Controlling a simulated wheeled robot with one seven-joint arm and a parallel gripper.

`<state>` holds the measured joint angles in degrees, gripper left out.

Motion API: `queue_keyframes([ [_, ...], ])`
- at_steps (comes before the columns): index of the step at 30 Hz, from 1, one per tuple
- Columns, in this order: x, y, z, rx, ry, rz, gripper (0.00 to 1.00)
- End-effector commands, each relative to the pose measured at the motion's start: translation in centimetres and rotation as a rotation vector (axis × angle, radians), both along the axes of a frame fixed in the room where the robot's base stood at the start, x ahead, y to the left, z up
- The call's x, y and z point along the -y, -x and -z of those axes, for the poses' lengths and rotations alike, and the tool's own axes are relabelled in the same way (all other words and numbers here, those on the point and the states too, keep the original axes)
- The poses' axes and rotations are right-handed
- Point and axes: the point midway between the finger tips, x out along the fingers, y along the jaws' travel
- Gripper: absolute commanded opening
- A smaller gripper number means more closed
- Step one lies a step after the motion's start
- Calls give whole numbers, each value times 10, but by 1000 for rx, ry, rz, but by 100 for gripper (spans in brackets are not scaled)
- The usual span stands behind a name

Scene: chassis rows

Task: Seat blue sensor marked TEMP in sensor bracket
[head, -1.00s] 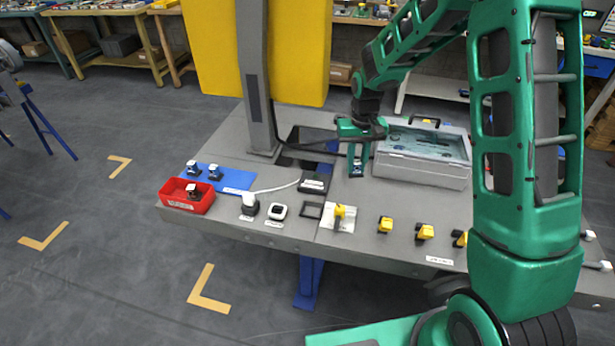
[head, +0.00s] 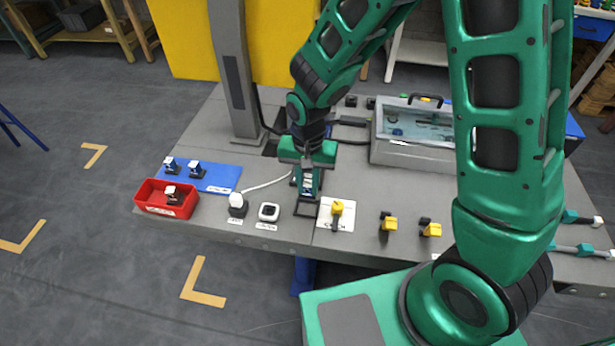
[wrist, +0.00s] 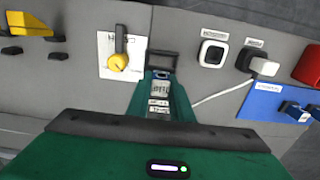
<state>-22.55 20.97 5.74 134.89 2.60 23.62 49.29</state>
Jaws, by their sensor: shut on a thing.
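My gripper (head: 308,192) is shut on a small sensor (head: 309,182) with pale labels and a bit of blue. In the wrist view the sensor (wrist: 160,96) sits between the fingers of my gripper (wrist: 161,84); its lettering is too small to read surely. The sensor bracket is a dark square frame (wrist: 163,60) just beyond the fingertips. In the head view the bracket (head: 306,209) lies at the fingertips, partly hidden. I cannot tell whether the sensor touches it.
A yellow rotary switch (head: 337,209) on a white plate stands close right of the bracket. A white-framed switch (head: 269,212) and white plug (head: 237,203) are left. Further left are a blue mat (head: 222,178) and red bin (head: 150,203) holding parts. A clear-lidded case (head: 415,155) stands behind.

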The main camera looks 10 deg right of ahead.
Motion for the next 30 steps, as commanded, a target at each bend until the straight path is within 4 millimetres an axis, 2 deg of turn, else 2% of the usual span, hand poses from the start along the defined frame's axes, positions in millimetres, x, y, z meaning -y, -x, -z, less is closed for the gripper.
queue_keyframes([
  [6,-1,1,23,-3,1,-3,0],
  [13,-2,1,39,0,0,-5,0],
  [30,-2,0,45,0,0,-5,0],
])
